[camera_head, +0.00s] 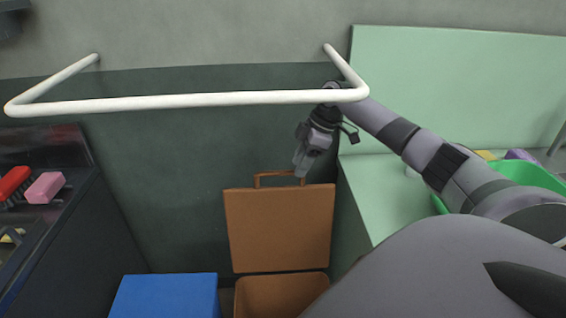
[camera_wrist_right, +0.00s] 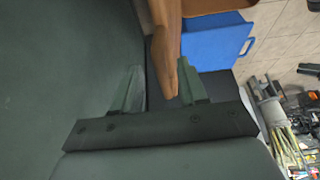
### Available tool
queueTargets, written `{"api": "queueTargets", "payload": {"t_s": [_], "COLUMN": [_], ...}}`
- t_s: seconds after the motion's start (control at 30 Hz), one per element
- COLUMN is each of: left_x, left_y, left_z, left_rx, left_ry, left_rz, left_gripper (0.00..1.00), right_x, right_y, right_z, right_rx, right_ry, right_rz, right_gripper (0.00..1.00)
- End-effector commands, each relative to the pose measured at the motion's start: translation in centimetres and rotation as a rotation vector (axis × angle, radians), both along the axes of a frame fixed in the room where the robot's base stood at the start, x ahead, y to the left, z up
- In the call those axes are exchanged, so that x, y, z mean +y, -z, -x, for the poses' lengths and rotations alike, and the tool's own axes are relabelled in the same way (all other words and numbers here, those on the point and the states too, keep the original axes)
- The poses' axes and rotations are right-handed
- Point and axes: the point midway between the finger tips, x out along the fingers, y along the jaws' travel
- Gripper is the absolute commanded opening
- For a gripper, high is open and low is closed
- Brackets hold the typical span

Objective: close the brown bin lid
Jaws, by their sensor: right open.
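The brown bin (camera_head: 282,297) stands on the floor against the dark wall. Its brown lid (camera_head: 279,230) is raised upright behind the opening, with a handle (camera_head: 262,181) on its top edge. My right gripper (camera_head: 300,168) points down at the right part of the handle. In the right wrist view, my right gripper (camera_wrist_right: 160,82) is open, and a brown piece of the lid (camera_wrist_right: 168,45) reaches between its fingers. Whether a finger touches it cannot be told. My left gripper is out of view.
A blue bin (camera_head: 165,296) stands left of the brown bin; it also shows in the wrist view (camera_wrist_right: 215,42). A white rail (camera_head: 190,101) juts from the wall above. A pale green counter (camera_head: 385,200) borders the right, a dark counter (camera_head: 75,215) the left.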

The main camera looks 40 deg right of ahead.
Motion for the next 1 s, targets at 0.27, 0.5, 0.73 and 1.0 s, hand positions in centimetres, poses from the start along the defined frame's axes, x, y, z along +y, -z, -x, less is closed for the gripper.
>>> {"api": "queueTargets", "payload": {"t_s": [0.27,0.5,0.73,1.0], "left_x": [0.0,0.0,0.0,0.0], "left_y": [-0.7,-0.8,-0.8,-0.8], "left_z": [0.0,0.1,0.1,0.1], "left_rx": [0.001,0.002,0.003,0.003], "left_ry": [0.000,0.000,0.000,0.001], "left_rz": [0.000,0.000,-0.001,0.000], "left_gripper": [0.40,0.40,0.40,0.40], "right_x": [3.5,3.7,3.7,3.6], "right_y": [-0.1,1.1,1.1,1.1], "right_z": [-2.9,-3.1,-3.1,-3.0], "right_rx": [0.000,0.002,0.002,0.002], "right_ry": [-0.001,0.001,0.001,0.001], "right_rz": [0.000,0.001,0.001,0.001], "right_gripper": [0.42,0.42,0.32,0.00]}}
